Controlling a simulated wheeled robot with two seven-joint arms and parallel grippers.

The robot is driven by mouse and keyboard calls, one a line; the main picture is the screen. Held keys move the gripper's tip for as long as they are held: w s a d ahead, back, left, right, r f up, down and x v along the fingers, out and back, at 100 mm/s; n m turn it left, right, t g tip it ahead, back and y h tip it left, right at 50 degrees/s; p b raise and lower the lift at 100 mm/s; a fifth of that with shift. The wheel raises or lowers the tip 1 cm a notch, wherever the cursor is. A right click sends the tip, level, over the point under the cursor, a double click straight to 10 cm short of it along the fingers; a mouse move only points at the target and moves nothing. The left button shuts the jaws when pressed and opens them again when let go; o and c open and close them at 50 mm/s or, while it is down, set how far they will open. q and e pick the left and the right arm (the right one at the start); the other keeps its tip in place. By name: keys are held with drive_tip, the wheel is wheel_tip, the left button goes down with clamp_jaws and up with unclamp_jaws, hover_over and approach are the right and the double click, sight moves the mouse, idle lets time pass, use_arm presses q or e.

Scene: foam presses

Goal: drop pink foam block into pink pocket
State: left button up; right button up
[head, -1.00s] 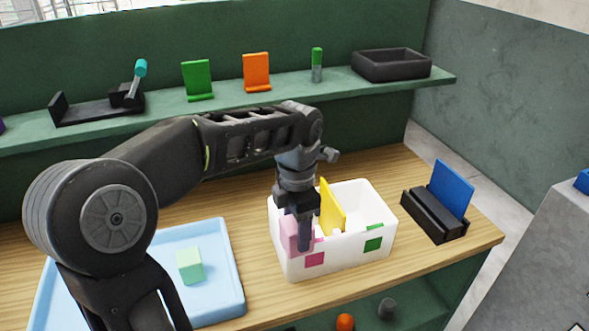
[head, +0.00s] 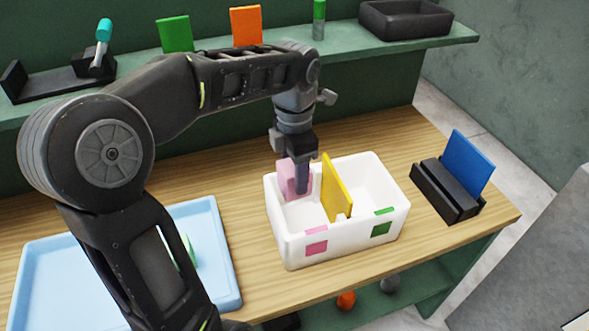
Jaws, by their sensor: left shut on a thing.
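The pink foam block (head: 287,178) is in my left gripper (head: 301,182), which is shut on it. The gripper points down at the back left of a white box (head: 283,238). A yellow divider (head: 336,187) splits the box into a left and a right pocket. The left pocket has a pink square (head: 316,248) on its front wall, the right one a green square (head: 381,229). The block overlaps the back left rim in view. I cannot tell whether it touches the wall. My right gripper is not in view.
A light blue tray (head: 228,276) holds a mint green block (head: 189,250), partly behind my left arm. A black holder (head: 445,192) with a blue panel (head: 468,162) stands right of the box. A green shelf (head: 345,52) with several items runs behind.

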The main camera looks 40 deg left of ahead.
use_arm(q)
drive_tip(key=shift+f+b, duration=1.8)
drive_tip(key=shift+f, duration=0.9)
drive_tip(key=o, duration=1.4)
drive_tip(key=shift+r, duration=0.5)
wheel_tip(320, 180, up, 4)
drive_tip(key=shift+f, duration=0.1)
wheel_tip(320, 180, up, 3)
drive_tip(key=shift+r+p, duration=0.1)
drive_tip(key=shift+p, duration=0.75)
